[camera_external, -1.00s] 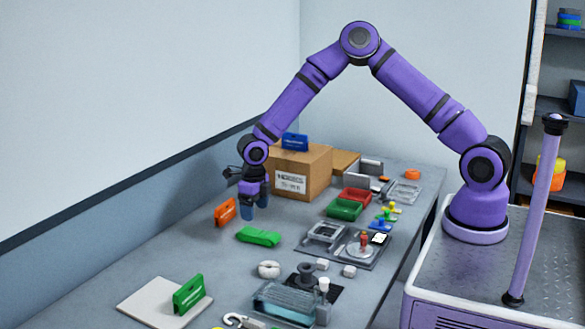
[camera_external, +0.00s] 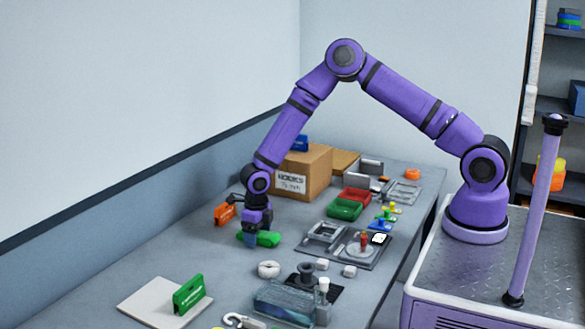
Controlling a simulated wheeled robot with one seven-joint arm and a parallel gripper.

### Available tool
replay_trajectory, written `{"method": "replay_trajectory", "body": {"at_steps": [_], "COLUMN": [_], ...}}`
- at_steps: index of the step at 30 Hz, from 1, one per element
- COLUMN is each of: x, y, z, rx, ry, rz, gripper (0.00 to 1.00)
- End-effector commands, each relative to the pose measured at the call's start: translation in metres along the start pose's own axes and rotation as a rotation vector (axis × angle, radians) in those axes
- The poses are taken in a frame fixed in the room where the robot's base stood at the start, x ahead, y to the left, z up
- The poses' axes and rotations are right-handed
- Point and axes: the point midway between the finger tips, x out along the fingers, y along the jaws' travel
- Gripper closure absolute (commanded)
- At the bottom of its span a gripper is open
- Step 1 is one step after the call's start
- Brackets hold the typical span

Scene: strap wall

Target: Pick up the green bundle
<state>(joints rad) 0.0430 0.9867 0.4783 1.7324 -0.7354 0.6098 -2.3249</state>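A green bundle (camera_external: 268,239) lies flat on the grey table, near its middle left. My gripper (camera_external: 256,236) points down right at this bundle. One blue-grey finger stands in front of the bundle and covers part of it. The other finger is mostly hidden, so I cannot tell whether the fingers touch the bundle or how far apart they are. A second green piece (camera_external: 189,294) stands upright on a pale board (camera_external: 148,301) at the front left, away from my gripper.
An orange piece (camera_external: 224,214) stands just left of my gripper. Behind are a cardboard box (camera_external: 304,172) with a blue piece (camera_external: 300,144) on top, and red and green trays (camera_external: 344,209). A white ring-like part (camera_external: 268,269) and a clear blue box (camera_external: 283,301) are in front.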

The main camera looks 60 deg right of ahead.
Motion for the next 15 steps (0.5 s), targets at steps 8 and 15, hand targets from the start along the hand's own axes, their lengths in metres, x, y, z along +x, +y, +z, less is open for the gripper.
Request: {"method": "replay_trajectory", "body": {"at_steps": [8, 15], "x": [-0.0001, -0.0018], "y": [0.0000, 0.0001], "z": [-0.0001, 0.0001], "rx": [0.000, 0.000], "ry": [0.000, 0.000], "rz": [0.000, 0.000], "gripper": [0.74, 0.74]}}
